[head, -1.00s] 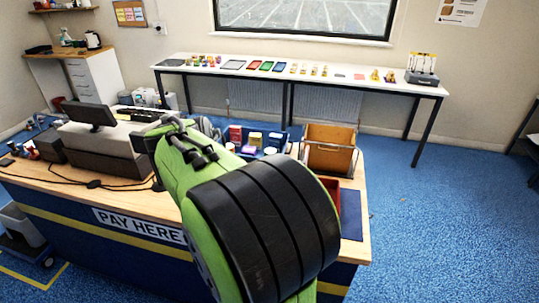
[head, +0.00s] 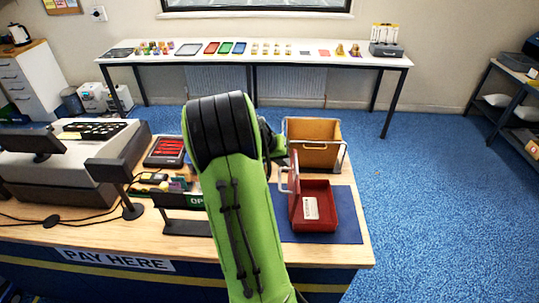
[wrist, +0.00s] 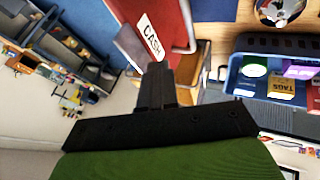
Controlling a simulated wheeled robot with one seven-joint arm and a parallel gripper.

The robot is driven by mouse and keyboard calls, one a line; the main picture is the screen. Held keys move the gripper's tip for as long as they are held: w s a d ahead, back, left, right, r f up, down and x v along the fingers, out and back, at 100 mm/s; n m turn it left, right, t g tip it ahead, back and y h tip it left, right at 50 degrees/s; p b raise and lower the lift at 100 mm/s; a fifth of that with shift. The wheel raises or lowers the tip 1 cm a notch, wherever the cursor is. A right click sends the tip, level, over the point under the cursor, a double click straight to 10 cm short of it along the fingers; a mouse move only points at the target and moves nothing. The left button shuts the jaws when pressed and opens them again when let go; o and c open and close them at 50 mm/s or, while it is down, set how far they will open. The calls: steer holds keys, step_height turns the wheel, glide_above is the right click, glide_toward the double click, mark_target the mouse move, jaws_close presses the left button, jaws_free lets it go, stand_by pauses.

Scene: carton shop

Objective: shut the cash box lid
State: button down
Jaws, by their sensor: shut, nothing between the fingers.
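The red cash box (head: 318,212) stands on a dark blue mat (head: 347,205) at the right end of the counter. Its lid (head: 294,190) is open, standing about upright on the box's left side, with a pale handle. In the wrist view the lid's red face with a white CASH label (wrist: 151,37) shows just beyond my gripper (wrist: 155,68). My gripper's fingers are together and empty. They overlap the lid's edge in that view; I cannot tell whether they touch it. In the head view my green arm hides the gripper's tips.
A wooden-fronted bin (head: 313,152) with a metal frame stands just behind the cash box. A blue crate (wrist: 240,65) of small boxes is close by in the wrist view. A sign stand (head: 187,228) and till (head: 65,165) are to the left. Floor on the right is clear.

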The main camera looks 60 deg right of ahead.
steer(key=shift+s+d, duration=0.35)
steer(key=shift+s, duration=0.2)
steer(key=shift+s, duration=0.1)
